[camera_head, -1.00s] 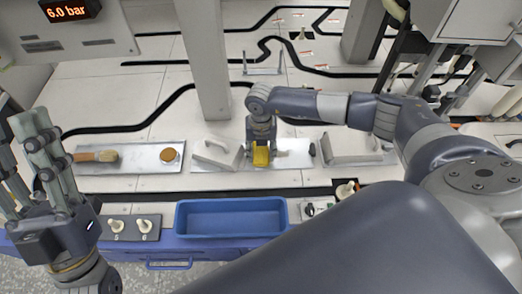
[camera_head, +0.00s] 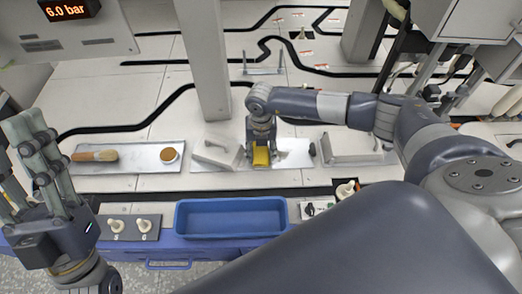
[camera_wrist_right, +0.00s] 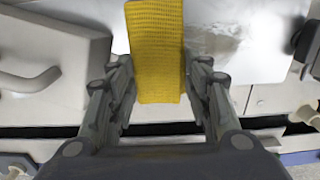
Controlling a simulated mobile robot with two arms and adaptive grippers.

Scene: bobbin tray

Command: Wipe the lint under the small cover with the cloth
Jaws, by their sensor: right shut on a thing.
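My right gripper (camera_head: 261,148) is shut on a yellow cloth (camera_head: 261,157). It holds the cloth low over a shiny metal plate (camera_head: 296,152); I cannot tell if the cloth touches it. In the right wrist view the cloth (camera_wrist_right: 157,60) hangs between the fingers, and a pale, smudgy patch that may be lint (camera_wrist_right: 215,40) lies right of it. A grey cover with a handle (camera_head: 212,152) lies just left of the cloth. Another grey cover with a handle (camera_head: 352,150) lies to the right. My left gripper (camera_head: 22,135) is raised, empty and open at the left edge.
A plate at the left (camera_head: 130,166) bears a brush (camera_head: 95,156) and a round brown-topped thing (camera_head: 169,155). An empty blue tray (camera_head: 230,220) stands at the front edge. A grey post (camera_head: 203,70) rises behind the right gripper. A dark knob (camera_head: 312,149) stands right of the cloth.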

